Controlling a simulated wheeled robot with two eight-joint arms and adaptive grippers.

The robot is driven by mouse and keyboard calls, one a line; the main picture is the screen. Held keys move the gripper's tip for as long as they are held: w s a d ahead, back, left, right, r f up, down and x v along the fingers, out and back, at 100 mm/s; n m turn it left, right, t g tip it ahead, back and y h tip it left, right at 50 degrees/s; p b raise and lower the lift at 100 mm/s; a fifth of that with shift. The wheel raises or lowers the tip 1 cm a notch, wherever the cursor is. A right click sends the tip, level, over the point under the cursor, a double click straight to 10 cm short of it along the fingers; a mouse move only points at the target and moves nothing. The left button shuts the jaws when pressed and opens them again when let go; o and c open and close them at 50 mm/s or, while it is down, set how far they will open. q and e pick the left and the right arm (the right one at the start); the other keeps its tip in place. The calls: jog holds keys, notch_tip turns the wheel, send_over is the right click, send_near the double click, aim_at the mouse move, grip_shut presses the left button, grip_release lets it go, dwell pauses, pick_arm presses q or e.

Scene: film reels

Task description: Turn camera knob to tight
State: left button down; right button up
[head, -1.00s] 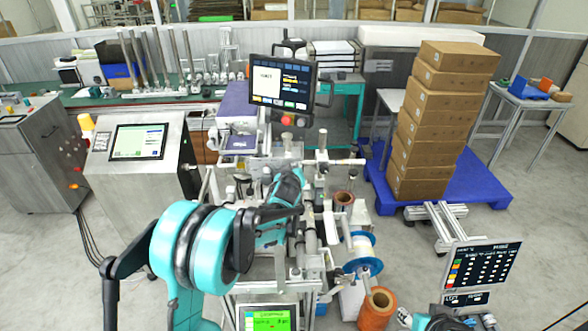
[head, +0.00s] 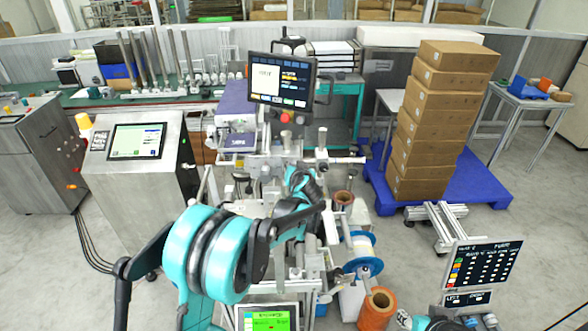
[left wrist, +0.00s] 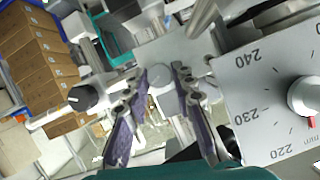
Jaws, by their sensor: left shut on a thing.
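My left gripper (left wrist: 162,73) shows its two dark fingers in the left wrist view. Its tips close around a small round silver knob (left wrist: 160,79) between them; its mark or turn position is not readable. A black knob (left wrist: 82,97) with a pale mark is left of the fingers. A dial plate (left wrist: 255,95) marked 220 to 240 mm, with a red-marked knob (left wrist: 304,96), is on the right, apart from the fingers. In the head view my left arm reaches over the machine (head: 290,270), and its wrist hides the fingertips and the knob.
A monitor (head: 283,80) stands behind my left wrist. Orange spools (head: 376,305) and a blue-rimmed reel (head: 362,255) are to its right. Stacked boxes (head: 430,125) stand on a blue pallet (head: 480,185). Metal bars and posts crowd the machine around my wrist.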

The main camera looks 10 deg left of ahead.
pick_arm(q)
jog(key=shift+d+f+m+y+b, duration=0.15)
jog(key=shift+m+y+b, duration=1)
jog(key=shift+m, duration=0.7)
jog(key=shift+d+f+m+y+b, duration=0.15)
jog(key=shift+m+y+b, duration=0.95)
jog(key=shift+m, duration=0.75)
jog(key=c, duration=1.5)
grip_release()
jog(key=shift+c, duration=0.2)
jog(key=shift+y, duration=0.25)
jog(key=v, duration=1.2)
